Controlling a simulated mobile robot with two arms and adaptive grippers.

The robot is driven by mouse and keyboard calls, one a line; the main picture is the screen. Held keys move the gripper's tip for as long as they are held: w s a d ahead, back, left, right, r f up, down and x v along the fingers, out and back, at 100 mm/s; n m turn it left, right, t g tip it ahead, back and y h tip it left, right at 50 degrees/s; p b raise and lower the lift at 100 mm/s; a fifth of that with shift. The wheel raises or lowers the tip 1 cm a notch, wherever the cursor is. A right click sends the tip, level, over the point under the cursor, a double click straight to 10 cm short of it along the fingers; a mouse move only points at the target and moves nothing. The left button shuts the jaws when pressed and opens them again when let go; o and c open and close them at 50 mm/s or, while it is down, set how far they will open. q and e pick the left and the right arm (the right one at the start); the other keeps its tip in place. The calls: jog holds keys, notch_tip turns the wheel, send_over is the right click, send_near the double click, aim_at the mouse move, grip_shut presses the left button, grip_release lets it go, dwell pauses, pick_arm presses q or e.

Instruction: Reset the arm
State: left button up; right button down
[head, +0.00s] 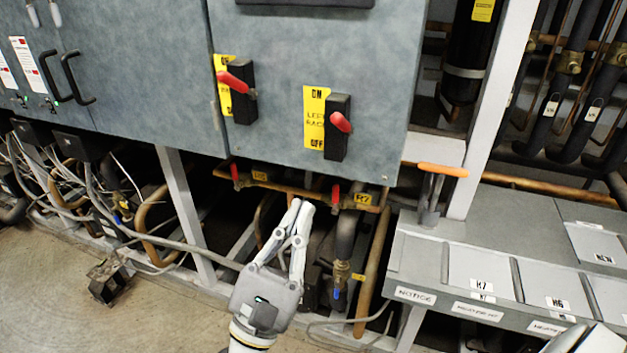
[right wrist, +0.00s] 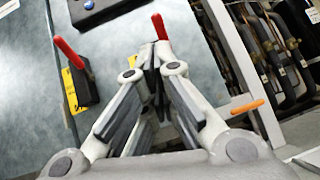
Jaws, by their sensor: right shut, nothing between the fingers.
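My right gripper (head: 298,206) is shut and empty in the head view, pointing up in front of the pipes just below the grey cabinet (head: 280,130). In the right wrist view its fingertips (right wrist: 152,58) meet in front of the cabinet face. Two switches with red handles are on the cabinet: the left switch (head: 243,93) and the right switch (head: 337,128), each beside a yellow label. The right wrist view shows a red-handled switch (right wrist: 83,82) at the left and another red handle tip (right wrist: 159,26) just beyond the fingertips. My left gripper is not identifiable in view.
Copper pipes with small red valve handles (head: 335,194) run under the cabinet. An orange handle (head: 443,170) stands at the right by a white post (head: 489,120). A grey ledge with labels (head: 420,262) lies at the right. Cables (head: 140,225) hang at the left above open floor (head: 50,290).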

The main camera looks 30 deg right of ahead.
jog(key=shift+v, duration=0.95)
